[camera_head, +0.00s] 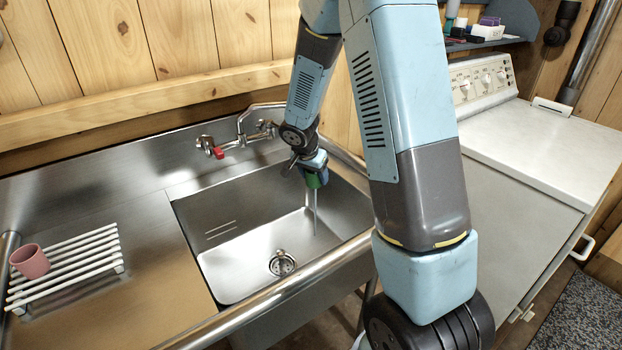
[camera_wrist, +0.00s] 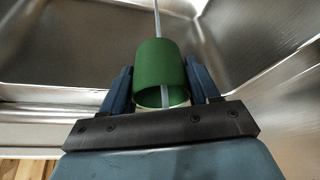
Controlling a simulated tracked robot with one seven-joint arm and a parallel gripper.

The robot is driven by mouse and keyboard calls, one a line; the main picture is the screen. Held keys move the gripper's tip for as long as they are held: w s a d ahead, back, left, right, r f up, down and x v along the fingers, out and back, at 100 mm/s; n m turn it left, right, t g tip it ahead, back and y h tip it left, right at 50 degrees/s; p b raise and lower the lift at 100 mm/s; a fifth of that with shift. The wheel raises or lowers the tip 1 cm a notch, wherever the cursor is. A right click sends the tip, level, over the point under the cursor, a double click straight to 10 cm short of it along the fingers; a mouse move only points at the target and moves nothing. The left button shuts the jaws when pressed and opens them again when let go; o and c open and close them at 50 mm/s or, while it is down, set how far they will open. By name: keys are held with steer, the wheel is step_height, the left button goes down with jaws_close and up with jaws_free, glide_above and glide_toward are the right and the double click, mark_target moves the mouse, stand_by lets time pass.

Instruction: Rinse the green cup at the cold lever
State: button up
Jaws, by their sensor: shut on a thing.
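The green cup (camera_head: 316,180) is between the fingers of my gripper (camera_head: 310,163), above the right part of the sink basin. In the wrist view the green cup (camera_wrist: 160,65) sits between the two blue fingers of my gripper (camera_wrist: 160,88), which are shut on it. A thin pale stream of water (camera_head: 315,215) runs below the cup into the basin. In the wrist view a pale streak of water (camera_wrist: 157,18) lines up with the cup, and another shows at its opening. The tap (camera_head: 243,135) has a red lever (camera_head: 218,153) at left. The colour of its right-hand lever cannot be told beside my arm.
A pink cup (camera_head: 30,261) stands on a white slatted rack (camera_head: 95,240) on the left drainboard. The steel sink (camera_head: 225,285) has a drain (camera_head: 282,264) and a raised front rail. A white washing machine (camera_head: 530,145) stands at right, below a shelf of small items.

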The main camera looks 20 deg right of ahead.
steer(key=shift+a, duration=0.1)
stand_by(0.3)
steer(key=shift+w+a, duration=0.3)
steer(key=shift+a, duration=0.1)
steer(key=shift+s+d, duration=0.1)
steer(key=shift+d, duration=0.1)
steer(key=shift+s+d, duration=0.25)
steer(key=shift+d, duration=0.1)
stand_by(0.3)
steer(key=s+a, duration=0.4)
steer(key=s, duration=0.3)
stand_by(0.7)
stand_by(1.2)
steer(key=s+a+r, duration=0.2)
steer(key=s+r, duration=0.2)
steer(key=shift+a, duration=0.3)
stand_by(0.4)
stand_by(0.4)
